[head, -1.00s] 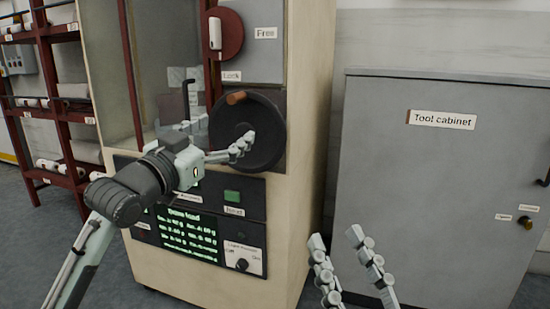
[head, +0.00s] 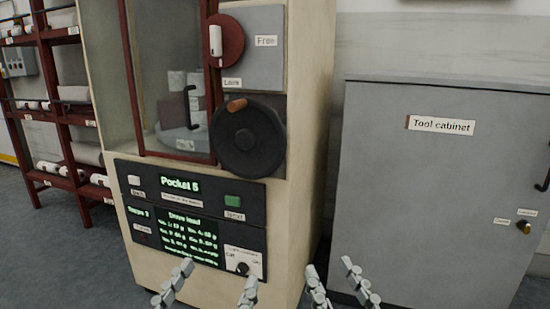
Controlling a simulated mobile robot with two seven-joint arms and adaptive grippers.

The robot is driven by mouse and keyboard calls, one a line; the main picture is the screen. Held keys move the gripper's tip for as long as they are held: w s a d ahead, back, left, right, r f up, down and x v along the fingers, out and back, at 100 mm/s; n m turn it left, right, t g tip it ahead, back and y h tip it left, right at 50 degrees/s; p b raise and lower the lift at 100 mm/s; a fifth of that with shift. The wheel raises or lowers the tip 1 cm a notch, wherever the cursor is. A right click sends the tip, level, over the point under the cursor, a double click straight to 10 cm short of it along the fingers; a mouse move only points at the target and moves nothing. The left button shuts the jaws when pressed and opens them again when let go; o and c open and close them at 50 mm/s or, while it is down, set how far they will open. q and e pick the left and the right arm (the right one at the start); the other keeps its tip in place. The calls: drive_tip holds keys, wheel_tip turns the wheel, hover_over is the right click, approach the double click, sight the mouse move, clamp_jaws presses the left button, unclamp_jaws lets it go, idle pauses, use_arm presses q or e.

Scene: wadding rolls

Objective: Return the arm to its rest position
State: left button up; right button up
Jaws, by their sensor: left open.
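My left gripper (head: 217,272) is at the bottom of the head view, its two fingers spread apart and empty, in front of the lower part of the machine. My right gripper (head: 331,270) is just to the right of it at the bottom edge, its fingers also apart with nothing between them. Both arms behind the fingers are out of view. The machine's black handwheel (head: 247,140) with its brown knob (head: 237,105) is fully visible and clear of both grippers.
The machine (head: 310,150) has a display panel (head: 190,235) reading "Pocket 5", a green button (head: 233,201) and a red lock dial (head: 226,40). A grey tool cabinet (head: 430,200) stands at the right. A red rack (head: 62,130) with rolls is at the left.

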use_arm(q)
drive_tip(key=a+f+g+y+p, duration=0.25)
drive_tip(key=a+f+g, duration=0.2)
drive_tip(key=f, duration=0.55)
drive_tip(key=a+f+g+y+p, duration=0.2)
drive_tip(key=a+f+g+p, duration=0.25)
drive_tip(key=f, duration=0.55)
use_arm(e)
drive_tip(key=d+f+g+h, duration=0.2)
drive_tip(key=d+f+g, duration=0.25)
drive_tip(key=f, duration=0.55)
drive_tip(key=d+f+g+h, duration=0.3)
drive_tip(key=d+f+g, duration=0.15)
drive_tip(key=f, duration=0.55)
use_arm(q)
drive_tip(key=s+a+f+n+g+y+p, duration=0.2)
drive_tip(key=s+a+f+g, duration=0.5)
drive_tip(key=s, duration=0.6)
wheel_tip(320, 180, down, 4)
drive_tip(key=shift+a+r+g+y+p, duration=0.1)
drive_tip(key=shift+a+g+y+p, duration=0.45)
drive_tip(key=shift+a, duration=0.65)
use_arm(e)
drive_tip(key=s+d+f+m+g+h, duration=0.2)
drive_tip(key=s+d+f+g, duration=0.5)
drive_tip(key=s, duration=0.6)
wheel_tip(320, 180, down, 4)
drive_tip(key=shift+d+r+g+h, duration=0.15)
drive_tip(key=shift+d+g+h, duration=0.25)
drive_tip(key=shift+d, duration=0.8)
